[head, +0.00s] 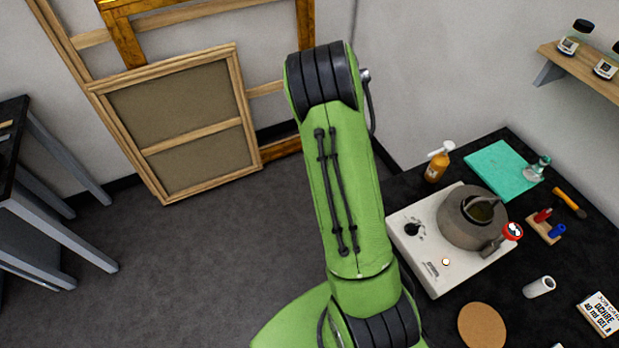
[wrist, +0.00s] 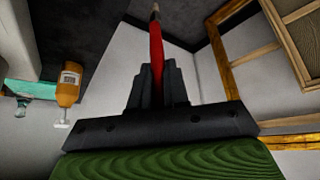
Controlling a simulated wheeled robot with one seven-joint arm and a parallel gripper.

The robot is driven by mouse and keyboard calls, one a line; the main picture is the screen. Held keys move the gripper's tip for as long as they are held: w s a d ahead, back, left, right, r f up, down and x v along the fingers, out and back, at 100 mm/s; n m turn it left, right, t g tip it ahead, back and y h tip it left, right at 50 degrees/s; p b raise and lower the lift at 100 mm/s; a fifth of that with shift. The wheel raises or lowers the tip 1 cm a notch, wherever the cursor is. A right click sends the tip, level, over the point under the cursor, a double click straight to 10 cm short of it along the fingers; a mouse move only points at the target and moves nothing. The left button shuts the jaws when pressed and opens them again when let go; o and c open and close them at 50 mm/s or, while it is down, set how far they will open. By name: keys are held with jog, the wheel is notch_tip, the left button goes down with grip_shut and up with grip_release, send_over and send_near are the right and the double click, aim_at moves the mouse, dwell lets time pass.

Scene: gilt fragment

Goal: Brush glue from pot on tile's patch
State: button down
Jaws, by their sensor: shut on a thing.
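The pot (head: 468,226) is dark grey and round, with an open top and a darker inner vessel, and stands on a white hotplate (head: 418,262). A dial with a red rim shows at its right side. In the wrist view my gripper (wrist: 158,75) is shut on a slim red brush (wrist: 156,45), whose pale tip points toward the top of the picture. My gripper is not seen in the head view, where my green arm fills the middle. I cannot make out the tile or its patch in either view.
An orange bottle (head: 437,164) stands behind the hotplate and also shows in the wrist view (wrist: 68,85). A teal mat (head: 497,168), a small rack (head: 545,228), a white cylinder (head: 538,287) and a cork disc (head: 482,326) lie on the dark table. Wooden frames (head: 180,125) lean against the wall.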

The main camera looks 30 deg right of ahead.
jog(key=s+d+r+m+g+h+p, duration=0.25)
jog(key=s+d+r+m+g, duration=0.35)
jog(key=s+d+r+m, duration=0.7)
jog(key=s+d+r+m+g+y+p, duration=0.1)
jog(key=s+d+r+m+g, duration=0.25)
jog(key=s, duration=0.25)
jog(key=s+d+r+m+g+y+p, duration=0.2)
jog(key=s+d+r, duration=0.1)
jog(key=s+r, duration=0.25)
notch_tip(320, 180, down, 14)
jog(key=b, duration=0.7)
jog(key=shift+r+n, duration=0.15)
jog(key=shift+n, duration=0.2)
jog(key=shift+w+a+t, duration=0.1)
jog(key=shift+t, duration=0.15)
jog(key=shift+f+b, duration=0.6)
jog(key=shift+b, duration=0.3)
